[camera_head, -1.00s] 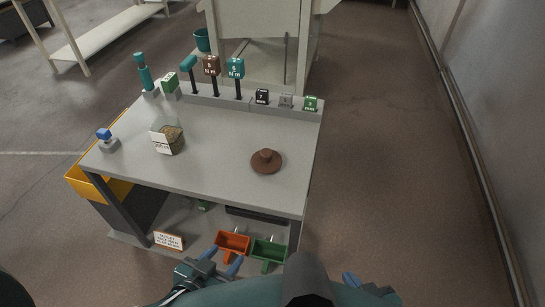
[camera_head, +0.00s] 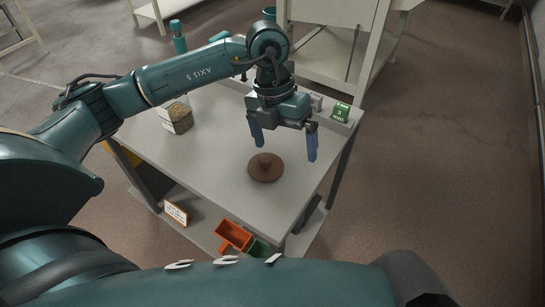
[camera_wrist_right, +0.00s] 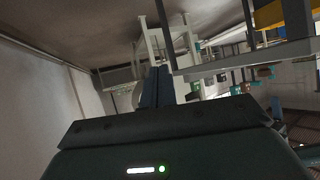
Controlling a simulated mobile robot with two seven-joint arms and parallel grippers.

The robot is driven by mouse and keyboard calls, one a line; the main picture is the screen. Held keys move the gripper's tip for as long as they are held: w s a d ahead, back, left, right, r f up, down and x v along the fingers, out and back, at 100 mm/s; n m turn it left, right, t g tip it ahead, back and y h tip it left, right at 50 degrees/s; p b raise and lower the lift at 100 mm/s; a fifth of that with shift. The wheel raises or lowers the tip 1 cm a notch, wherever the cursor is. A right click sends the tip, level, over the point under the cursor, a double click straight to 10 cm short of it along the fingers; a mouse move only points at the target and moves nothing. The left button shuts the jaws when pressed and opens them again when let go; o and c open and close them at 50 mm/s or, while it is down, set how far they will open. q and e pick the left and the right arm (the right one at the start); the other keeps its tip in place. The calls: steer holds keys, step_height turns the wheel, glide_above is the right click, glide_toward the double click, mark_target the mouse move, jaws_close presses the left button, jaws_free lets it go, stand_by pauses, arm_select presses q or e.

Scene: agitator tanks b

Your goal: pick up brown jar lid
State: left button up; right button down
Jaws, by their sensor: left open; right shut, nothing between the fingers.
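The brown jar lid (camera_head: 265,168), a flat round disc with a raised knob, lies on the grey table top (camera_head: 222,185) near its right side in the head view. My left gripper (camera_head: 284,142) reaches over the table from the left and is open, its two blue fingers pointing down. It is above the lid, apart from it, with nothing between the fingers. My right gripper (camera_wrist_right: 158,86) shows in the right wrist view, its fingers together and empty, away from the lid. It does not show in the head view.
A square glass jar (camera_head: 177,118) with grainy contents stands left on the table. A green block (camera_head: 341,112) marks the back right corner. Orange (camera_head: 233,236) and green (camera_head: 258,249) bins sit on the lower shelf. Floor right of the table is clear.

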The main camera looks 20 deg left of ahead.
arm_select(q)
steer(key=w+a+r+n+t+y, duration=0.1)
steer(key=w+a+y, duration=0.15)
steer(key=a, duration=0.25)
glide_above(265, 158)
step_height(265, 158, down, 6)
steer(key=shift+w+d+f, duration=0.1)
steer(key=shift+w+d, duration=0.05)
steer(key=shift+f+p, duration=0.75)
steer(key=shift+f, duration=2.3)
steer(key=c, duration=0.9)
